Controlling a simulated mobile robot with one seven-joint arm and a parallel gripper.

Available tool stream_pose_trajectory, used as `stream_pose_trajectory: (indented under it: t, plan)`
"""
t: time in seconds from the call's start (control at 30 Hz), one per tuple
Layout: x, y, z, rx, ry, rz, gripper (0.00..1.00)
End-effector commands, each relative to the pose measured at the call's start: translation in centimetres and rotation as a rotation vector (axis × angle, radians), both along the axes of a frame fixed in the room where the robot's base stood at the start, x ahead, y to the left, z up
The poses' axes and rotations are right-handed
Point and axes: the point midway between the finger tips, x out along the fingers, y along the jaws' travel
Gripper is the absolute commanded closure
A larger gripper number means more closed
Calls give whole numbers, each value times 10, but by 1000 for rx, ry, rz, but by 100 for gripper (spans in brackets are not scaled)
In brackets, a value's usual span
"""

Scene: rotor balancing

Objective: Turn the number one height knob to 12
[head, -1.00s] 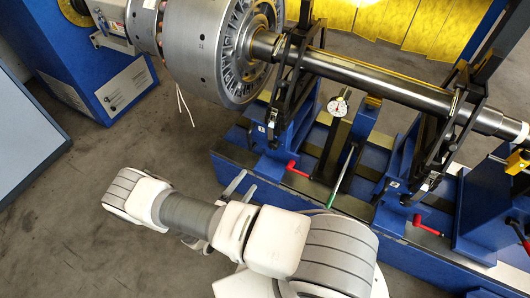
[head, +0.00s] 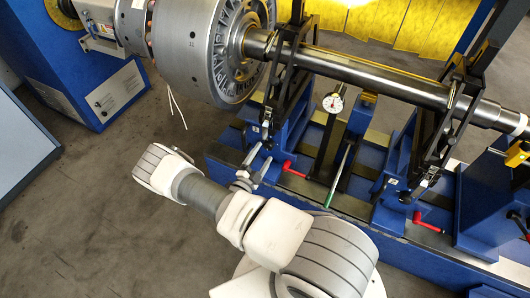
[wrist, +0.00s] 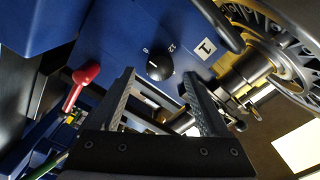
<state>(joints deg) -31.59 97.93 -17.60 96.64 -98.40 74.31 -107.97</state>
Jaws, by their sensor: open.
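The number one height knob (wrist: 159,66) is a round black knob on a blue face, with a short white pointer line on its left part. White scale marks stand above it; one at the upper right reads as 12, and the one at the upper left is too small to read surely. A white plate with a 1 (wrist: 206,48) is to its right. My gripper (wrist: 158,82) is open, with its two fingers spread on either side below the knob, apparently not touching it. In the head view my gripper (head: 254,172) is beside the left blue support, where the knob is too small to make out.
A red-handled lever (wrist: 80,86) is left of my fingers. The large rotor (head: 195,45) and its shaft (head: 370,75) lie above the supports. A dial gauge (head: 333,102) and a green-handled lever (head: 338,178) stand to the right. The floor at the lower left is clear.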

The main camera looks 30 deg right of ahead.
Motion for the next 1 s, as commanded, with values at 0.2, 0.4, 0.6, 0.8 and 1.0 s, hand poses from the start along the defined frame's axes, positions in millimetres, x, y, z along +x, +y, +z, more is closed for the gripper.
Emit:
stream_pose_trajectory:
  t: [0.2,0.4,0.6,0.8,1.0]
  plan:
    - [14,-17,-1,2,0,0,21]
    - [16,-20,0,1,1,0,21]
    - [16,-20,0,0,0,1,32]
    - [16,-20,0,1,0,1,68]
    - [16,-20,0,1,0,1,100]
